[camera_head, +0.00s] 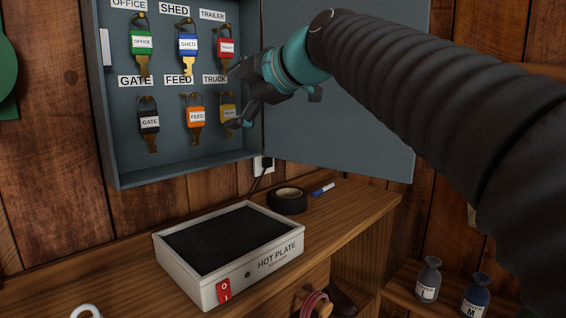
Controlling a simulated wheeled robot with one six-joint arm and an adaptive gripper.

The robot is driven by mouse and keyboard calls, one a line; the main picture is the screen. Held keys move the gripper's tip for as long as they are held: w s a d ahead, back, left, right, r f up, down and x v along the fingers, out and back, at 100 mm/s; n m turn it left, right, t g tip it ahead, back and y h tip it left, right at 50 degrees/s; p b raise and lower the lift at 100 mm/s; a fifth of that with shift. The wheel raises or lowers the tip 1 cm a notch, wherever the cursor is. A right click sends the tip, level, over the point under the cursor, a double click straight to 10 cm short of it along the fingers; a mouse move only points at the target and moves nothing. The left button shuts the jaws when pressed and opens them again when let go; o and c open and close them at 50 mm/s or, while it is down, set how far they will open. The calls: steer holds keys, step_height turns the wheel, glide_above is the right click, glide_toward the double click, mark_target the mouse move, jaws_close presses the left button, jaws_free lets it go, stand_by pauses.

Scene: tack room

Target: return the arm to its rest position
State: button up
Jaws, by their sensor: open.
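My gripper (236,98) is at the end of my arm, which reaches in from the right. It is open, with its fingers pointing left in front of the right side of the key cabinet (180,172). The yellow truck key (228,112) hangs under the TRUCK label, close behind the lower finger. The red trailer key (226,46) hangs just above the upper finger. I cannot tell whether the fingers touch either key. Nothing shows held in the gripper.
The cabinet door (350,150) stands open behind my arm. Green, blue, black and orange keys hang left of the gripper. Below, the wooden bench (345,218) holds a hot plate (205,283), black tape (287,203) and a blue marker (323,189).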

steer(key=s+d+f+m+g+h, duration=0.15)
steer(key=d+f+m, duration=0.25)
steer(key=f+m, duration=0.45)
steer(key=s+d+f+m+g+h, duration=0.15)
steer(key=d+f+m+h, duration=0.35)
steer(key=f, duration=0.7)
steer(key=s+d+f+m+h, duration=0.4)
steer(key=s+d+f+m, duration=0.7)
steer(key=s+d+f, duration=0.8)
steer(key=shift+s+d+f, duration=0.15)
steer(key=shift+s+f, duration=0.15)
steer(key=shift+s, duration=0.4)
